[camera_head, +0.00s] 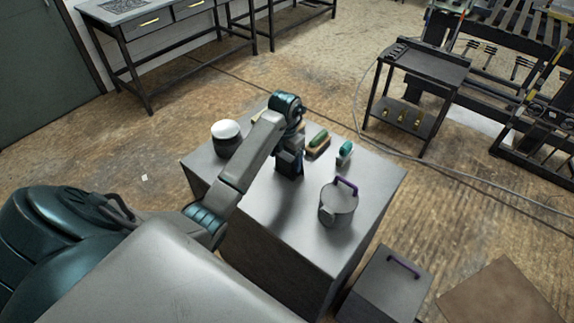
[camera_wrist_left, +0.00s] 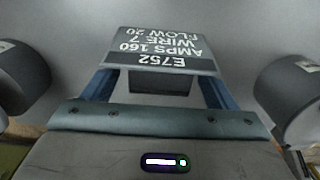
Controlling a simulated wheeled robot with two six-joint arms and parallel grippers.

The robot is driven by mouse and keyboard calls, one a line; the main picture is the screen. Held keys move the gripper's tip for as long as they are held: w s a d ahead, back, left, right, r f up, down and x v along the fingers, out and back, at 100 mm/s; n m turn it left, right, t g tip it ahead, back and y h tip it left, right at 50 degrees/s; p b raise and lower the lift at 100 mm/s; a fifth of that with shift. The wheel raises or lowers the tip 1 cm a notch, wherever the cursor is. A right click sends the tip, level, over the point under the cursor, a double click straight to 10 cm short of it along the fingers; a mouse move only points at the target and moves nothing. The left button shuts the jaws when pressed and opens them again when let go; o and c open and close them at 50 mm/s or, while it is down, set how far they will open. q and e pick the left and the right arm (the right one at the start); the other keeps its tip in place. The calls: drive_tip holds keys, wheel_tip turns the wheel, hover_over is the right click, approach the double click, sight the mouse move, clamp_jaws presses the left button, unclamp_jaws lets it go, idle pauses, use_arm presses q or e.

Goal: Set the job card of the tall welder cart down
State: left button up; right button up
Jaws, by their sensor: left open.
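The job card (camera_wrist_left: 165,52) shows in the left wrist view as a dark plate with white lettering, upside down there, reading E752, AMPS 160, WIRE 7, FLOW 20. My left gripper (camera_head: 289,170) is open, with its fingers pointing down low over the grey bench top (camera_head: 372,178). In the left wrist view its two blue fingers stand apart on either side, with the card at their tips. I cannot tell whether the card touches the bench or a finger. I cannot pick the card out in the head view. My right gripper is not in view.
A white-topped dark jar (camera_head: 226,138), a green-topped brush or block (camera_head: 318,140), a small teal item (camera_head: 345,152) and a lidded grey pot (camera_head: 337,207) stand around my gripper. A dark cart (camera_head: 425,66) stands beyond. A grey box (camera_head: 388,285) is at front right.

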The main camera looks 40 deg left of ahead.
sight(285, 163)
use_arm(q)
drive_tip(key=shift+f+p, duration=0.35)
drive_tip(key=shift+f, duration=1.3)
drive_tip(key=shift+c, duration=0.2)
drive_tip(key=c, duration=1.1)
drive_tip(key=shift+a+r, duration=0.1)
